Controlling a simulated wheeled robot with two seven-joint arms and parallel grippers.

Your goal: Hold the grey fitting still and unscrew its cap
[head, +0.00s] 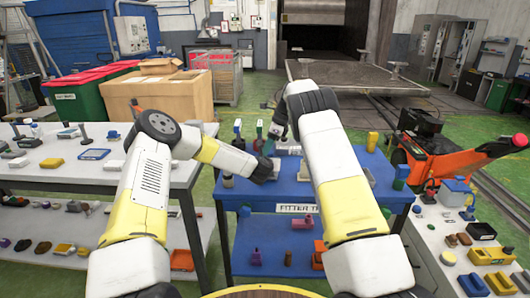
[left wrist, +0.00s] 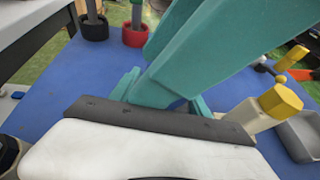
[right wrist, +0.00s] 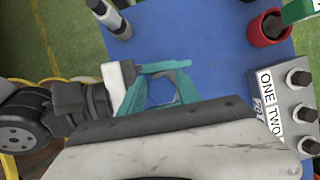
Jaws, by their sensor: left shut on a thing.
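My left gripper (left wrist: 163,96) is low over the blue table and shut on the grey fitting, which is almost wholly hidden. My right gripper (head: 277,130) comes down from above at the same spot. In the right wrist view its teal fingers (right wrist: 160,88) stand apart, with blue tabletop showing between them. A teal finger of the left gripper crosses close to them from the left. In the left wrist view broad teal fingers cover the middle, so I cannot make out the cap or whether anything touches it.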

